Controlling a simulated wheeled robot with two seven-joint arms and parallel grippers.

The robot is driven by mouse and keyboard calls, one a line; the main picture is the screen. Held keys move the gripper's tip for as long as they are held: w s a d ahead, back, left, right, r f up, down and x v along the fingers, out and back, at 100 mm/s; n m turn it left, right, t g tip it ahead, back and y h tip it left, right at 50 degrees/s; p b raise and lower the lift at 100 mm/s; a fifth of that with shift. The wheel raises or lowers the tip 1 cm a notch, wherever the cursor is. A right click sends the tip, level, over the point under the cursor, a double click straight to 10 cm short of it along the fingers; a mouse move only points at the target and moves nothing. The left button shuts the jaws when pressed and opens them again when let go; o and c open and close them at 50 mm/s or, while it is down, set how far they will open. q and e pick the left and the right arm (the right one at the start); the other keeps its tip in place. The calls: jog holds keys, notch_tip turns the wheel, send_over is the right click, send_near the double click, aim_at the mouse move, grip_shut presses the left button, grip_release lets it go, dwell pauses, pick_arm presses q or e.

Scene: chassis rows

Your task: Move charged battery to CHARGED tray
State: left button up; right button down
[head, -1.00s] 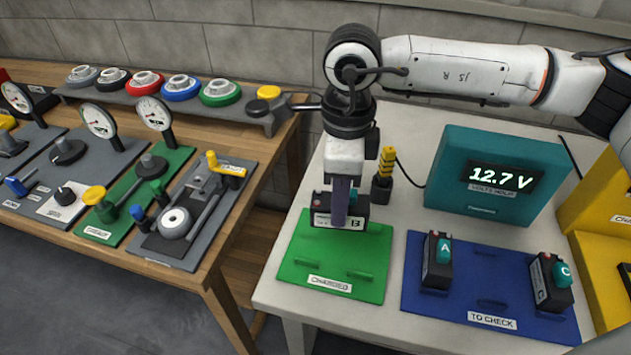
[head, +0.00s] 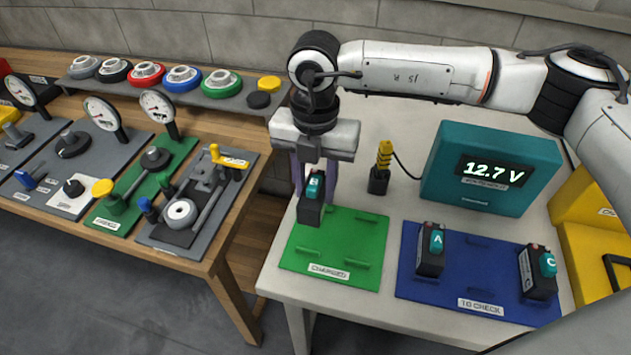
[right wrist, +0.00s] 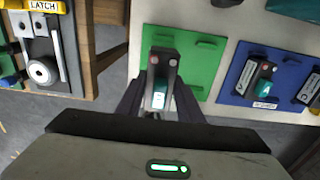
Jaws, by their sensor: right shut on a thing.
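My right gripper (head: 314,178) is shut on the battery with the B label seen earlier, a dark block (head: 310,212) with a teal top. The battery is upright at the far left corner of the green CHARGED tray (head: 345,235); I cannot tell whether it touches the tray. In the right wrist view the battery (right wrist: 161,68) sits between the two fingers (right wrist: 160,100), over the tray's left part (right wrist: 203,75). Battery A (head: 431,262) and battery C (head: 540,284) stand on the blue TO CHECK tray (head: 480,265). My left gripper is out of view.
A teal voltmeter (head: 490,168) reading 12.7 V stands behind the blue tray. A black and yellow probe (head: 380,170) stands behind the green tray. Yellow bins (head: 590,225) are at the right. A wooden bench (head: 215,255) with gauges and levers is at the left, across a gap.

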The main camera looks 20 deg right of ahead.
jog(key=shift+f+b, duration=1.35)
jog(key=shift+f, duration=1.9)
jog(key=shift+b, duration=0.35)
jog(key=shift+f+b, duration=0.35)
jog(key=shift+f+b, duration=0.5)
jog(key=shift+f, duration=0.1)
jog(key=c, duration=1.2)
grip_release()
jog(key=shift+o, duration=0.2)
jog(key=shift+f, duration=0.15)
